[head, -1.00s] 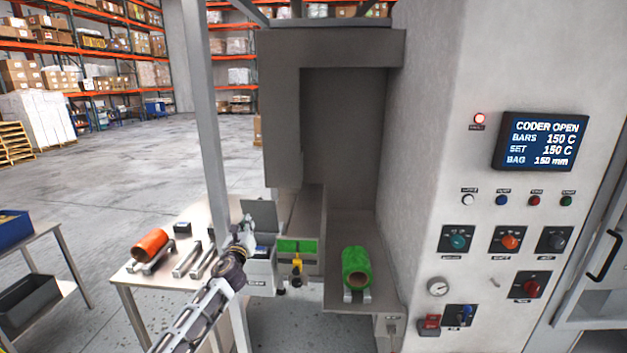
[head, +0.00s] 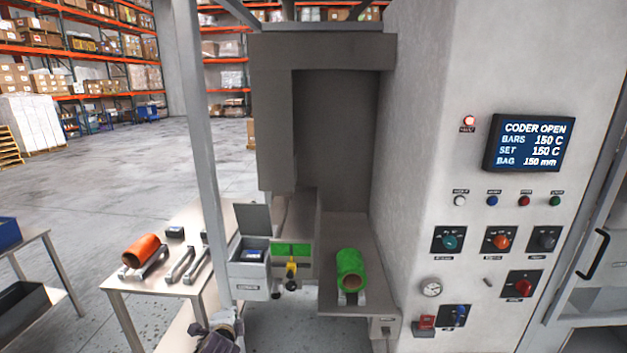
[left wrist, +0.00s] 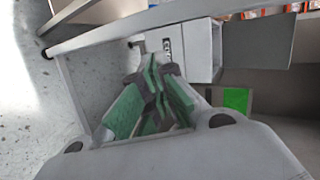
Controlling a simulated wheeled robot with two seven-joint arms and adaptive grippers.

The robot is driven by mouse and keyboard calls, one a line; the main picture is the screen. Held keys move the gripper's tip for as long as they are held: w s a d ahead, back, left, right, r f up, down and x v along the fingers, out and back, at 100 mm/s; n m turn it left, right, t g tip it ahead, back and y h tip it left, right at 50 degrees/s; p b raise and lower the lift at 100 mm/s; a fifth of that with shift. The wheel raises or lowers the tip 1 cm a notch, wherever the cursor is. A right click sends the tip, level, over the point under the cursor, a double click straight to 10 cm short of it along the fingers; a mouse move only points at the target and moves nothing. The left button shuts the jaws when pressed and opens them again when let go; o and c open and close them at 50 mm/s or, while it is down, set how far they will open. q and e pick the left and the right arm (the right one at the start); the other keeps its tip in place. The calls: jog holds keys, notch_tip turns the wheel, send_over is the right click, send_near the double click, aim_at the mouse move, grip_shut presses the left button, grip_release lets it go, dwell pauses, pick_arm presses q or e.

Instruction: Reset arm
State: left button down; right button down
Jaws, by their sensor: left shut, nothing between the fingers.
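My left gripper (left wrist: 155,85) is shut and empty in the left wrist view, its green-padded fingers together. Beyond its tips is the pale front of the coder box (left wrist: 190,48). In the head view only part of my left arm shows at the bottom edge; its fingers are out of sight there. The coder box (head: 246,283) stands with its grey lid (head: 252,219) raised and a dark cassette (head: 253,255) inside. My right gripper is in neither view.
A green film roll (head: 351,264) sits on a cradle right of the coder box. An orange roll (head: 140,249) and metal brackets lie on the steel side table (head: 175,286). A grey upright post (head: 203,130) stands before the table. Open floor lies behind.

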pick_arm(q)
jog(key=s+d+f+n+g+h, duration=0.1)
jog(key=s+f+n+g, duration=0.2)
jog(key=s, duration=0.7)
jog(key=s+d+f+n+g+h, duration=0.1)
jog(key=s+n+g, duration=0.2)
jog(key=s+n, duration=0.55)
jog(key=s+d+f+n+g+h, duration=0.1)
jog(key=s+f+n+g, duration=0.1)
jog(key=s, duration=1)
notch_tip(320, 180, down, 34)
jog(key=s+g+b, duration=0.2)
jog(key=s, duration=0.1)
jog(key=s+a+f+b, duration=0.1)
jog(key=s+a+f, duration=0.1)
jog(key=s+f, duration=0.9)
jog(key=s+a+f+g+b, duration=0.1)
jog(key=s+a+f, duration=0.1)
jog(key=s+f, duration=0.9)
jog(key=shift+s+a+f+m, duration=0.15)
jog(key=shift+a+f+m, duration=0.15)
jog(key=shift+f+m, duration=0.15)
jog(key=shift+s, duration=0.1)
